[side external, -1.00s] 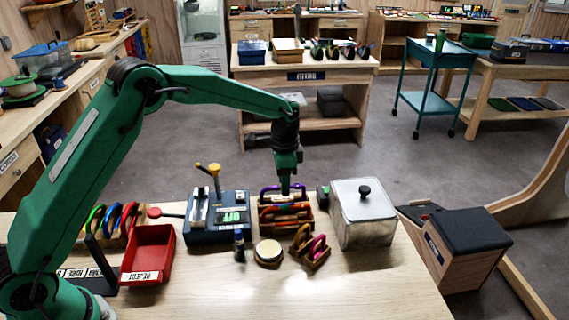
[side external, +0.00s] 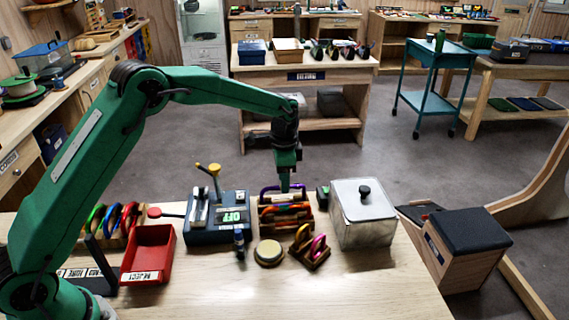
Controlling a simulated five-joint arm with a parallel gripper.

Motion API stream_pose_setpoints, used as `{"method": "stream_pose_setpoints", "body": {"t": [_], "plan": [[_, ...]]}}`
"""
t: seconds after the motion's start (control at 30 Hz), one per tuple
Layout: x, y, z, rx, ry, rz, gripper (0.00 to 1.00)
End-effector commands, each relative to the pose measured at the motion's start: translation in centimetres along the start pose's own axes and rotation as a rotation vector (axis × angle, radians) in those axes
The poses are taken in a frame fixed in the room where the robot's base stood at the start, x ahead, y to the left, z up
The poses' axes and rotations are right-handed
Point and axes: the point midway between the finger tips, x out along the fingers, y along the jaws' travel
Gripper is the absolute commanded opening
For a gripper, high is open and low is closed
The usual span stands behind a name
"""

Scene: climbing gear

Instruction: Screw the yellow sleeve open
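My gripper (side external: 285,187) points straight down over the wooden rack (side external: 286,226) that holds several coloured carabiners. Its tips are at the purple carabiner (side external: 268,190) at the rack's back; the fingers are too small to tell whether they are open or shut, or whether they touch it. An orange carabiner (side external: 287,209) lies in front in the same rack. A small wooden holder (side external: 311,257) stands nearer the front, with a yellow carabiner (side external: 302,234) and a pink one (side external: 318,247). I cannot make out which part is the yellow sleeve.
A blue device (side external: 216,232) reading "OFF" with a yellow-topped lever stands left of the rack. A lidded clear box (side external: 362,230) stands right. A round tin (side external: 268,253), a small dark bottle (side external: 239,243) and a red reject tray (side external: 149,253) are nearby. The front table is clear.

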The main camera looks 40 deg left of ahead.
Motion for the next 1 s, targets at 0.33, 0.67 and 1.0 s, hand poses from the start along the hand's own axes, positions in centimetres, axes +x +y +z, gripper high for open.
{"method": "stream_pose_setpoints", "body": {"t": [0.33, 0.67, 1.0], "plan": [[0.0, -0.5, 0.0, 0.0, -0.001, 0.001, 0.4], [0.4, -0.5, 0.0, 0.0, 0.0, 0.0, 0.4], [1.1, -0.5, 0.0, -0.001, -0.001, 0.0, 0.4]]}}
